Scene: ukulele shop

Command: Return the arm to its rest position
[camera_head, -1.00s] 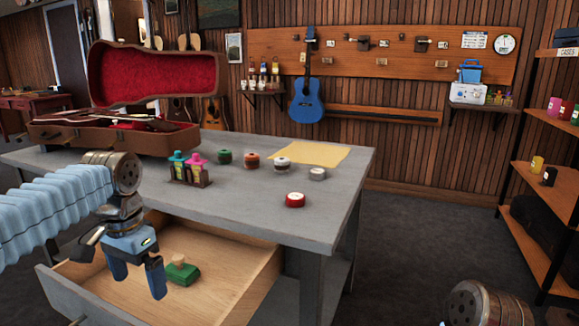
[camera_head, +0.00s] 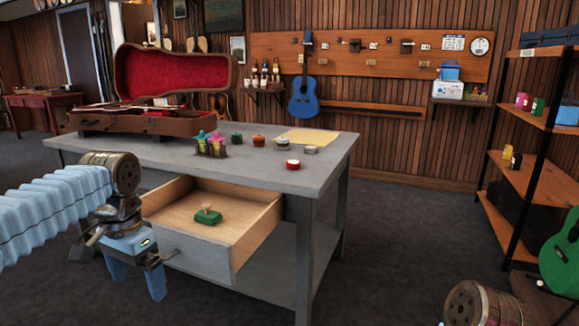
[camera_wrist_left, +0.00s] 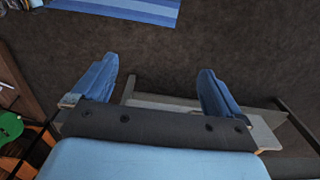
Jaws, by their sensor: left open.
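My left gripper (camera_head: 138,280) is open and empty, with its blue fingers pointing down in front of the open drawer (camera_head: 190,250). In the left wrist view its two fingers (camera_wrist_left: 158,90) are spread wide apart with nothing between them. My left arm (camera_head: 50,215), in a pale blue ribbed sleeve, comes in from the left. A round metal part of mine (camera_head: 480,302) shows at the bottom right. The right gripper is not in view.
A grey workbench (camera_head: 260,175) stands ahead, its drawer pulled out with a green object (camera_head: 208,216) inside. Shelves (camera_head: 515,175) and a green guitar (camera_head: 562,258) stand right. Floor between is clear.

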